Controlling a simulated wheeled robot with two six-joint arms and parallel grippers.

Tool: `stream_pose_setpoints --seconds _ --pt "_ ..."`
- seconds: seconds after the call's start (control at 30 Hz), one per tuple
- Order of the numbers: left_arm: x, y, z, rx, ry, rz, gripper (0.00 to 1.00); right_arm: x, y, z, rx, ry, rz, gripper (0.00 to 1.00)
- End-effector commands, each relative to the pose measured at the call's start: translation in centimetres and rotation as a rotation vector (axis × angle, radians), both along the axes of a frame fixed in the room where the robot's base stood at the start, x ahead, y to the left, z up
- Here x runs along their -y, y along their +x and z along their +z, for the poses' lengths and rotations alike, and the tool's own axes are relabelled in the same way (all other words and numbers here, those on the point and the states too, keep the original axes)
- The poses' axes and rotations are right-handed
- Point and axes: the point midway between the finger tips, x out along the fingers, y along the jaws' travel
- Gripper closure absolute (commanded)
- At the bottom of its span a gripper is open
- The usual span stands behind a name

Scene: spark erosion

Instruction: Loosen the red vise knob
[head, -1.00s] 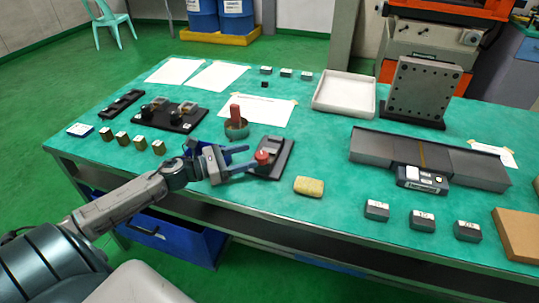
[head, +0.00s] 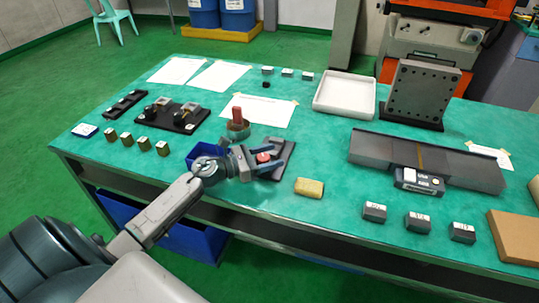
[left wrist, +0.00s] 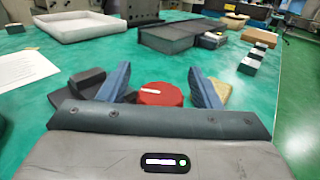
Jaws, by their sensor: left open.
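The red vise knob (head: 264,157) sits on the small dark vise (head: 286,152) near the table's front edge. My left gripper (head: 277,160) is open, with its blue fingers on either side of the knob. In the left wrist view the knob (left wrist: 160,94) is a round red cap with a white mark, seen between the two spread fingers, with visible gaps to both. The dark vise body (left wrist: 80,84) shows partly behind the left finger there. Whether a finger touches the knob lower down is hidden. My right gripper is not in view.
A yellow sponge-like block (head: 309,188) lies just right of the vise. A blue box (head: 203,153) is left of my gripper. Dark steel blocks (head: 400,160) lie to the right. Green table is clear between sponge and white tray (head: 345,92).

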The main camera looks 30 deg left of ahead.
Motion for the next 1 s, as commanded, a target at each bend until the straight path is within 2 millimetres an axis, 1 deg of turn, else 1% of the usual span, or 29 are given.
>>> stream_pose_setpoints --seconds 0.1,0.13,0.33,0.37,0.57,0.77,0.87,1.0 --pt "0.0 0.0 0.0 0.000 0.000 0.000 0.42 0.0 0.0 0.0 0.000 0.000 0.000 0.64" --pt "0.0 0.0 0.0 0.000 0.000 0.000 0.46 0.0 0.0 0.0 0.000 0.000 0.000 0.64" --pt "0.0 0.0 0.0 0.000 0.000 0.000 0.85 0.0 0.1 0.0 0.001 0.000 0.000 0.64" --pt "0.0 0.0 0.0 0.000 0.000 0.000 0.87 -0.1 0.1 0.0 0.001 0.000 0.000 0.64" --pt "0.0 0.0 0.0 -0.001 -0.001 0.012 0.87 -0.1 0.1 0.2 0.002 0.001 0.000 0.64" --pt "0.0 0.0 0.2 -0.002 -0.002 0.078 0.87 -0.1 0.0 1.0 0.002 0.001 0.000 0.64" --pt "-0.1 0.1 0.3 -0.002 -0.002 0.140 0.87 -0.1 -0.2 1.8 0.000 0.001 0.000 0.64" --pt "-0.3 0.2 0.6 -0.003 -0.005 0.254 0.87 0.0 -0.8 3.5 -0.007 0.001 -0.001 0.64"
